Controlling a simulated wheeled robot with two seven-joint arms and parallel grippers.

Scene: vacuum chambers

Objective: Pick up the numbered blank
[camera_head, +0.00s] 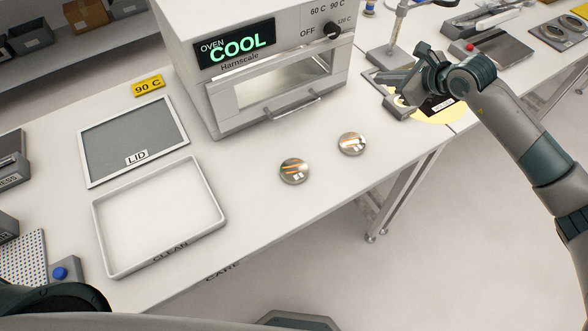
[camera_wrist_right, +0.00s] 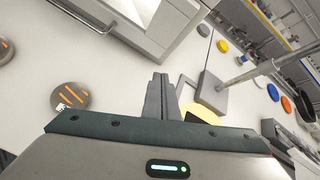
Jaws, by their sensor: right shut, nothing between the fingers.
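Two round metal discs with orange stripes and small white labels lie flat on the table in front of the oven, the left one (camera_head: 294,171) and the right one (camera_head: 352,144). They look like blanks; I cannot read a number on either. In the right wrist view one disc (camera_wrist_right: 70,97) lies left of the fingers, and part of another (camera_wrist_right: 5,50) shows at the left edge. My right gripper (camera_head: 393,88) is shut and empty, right of the discs and apart from them; its closed fingers (camera_wrist_right: 160,82) show in the wrist view. My left gripper is out of view.
The oven (camera_head: 225,105) reads COOL and stands behind the discs. A white tray (camera_head: 103,240) marked CLEAN and a framed lid (camera_head: 90,150) lie to the left. A stand (camera_head: 387,56) and a yellow round piece (camera_head: 455,114) are by my right gripper. Table around the discs is clear.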

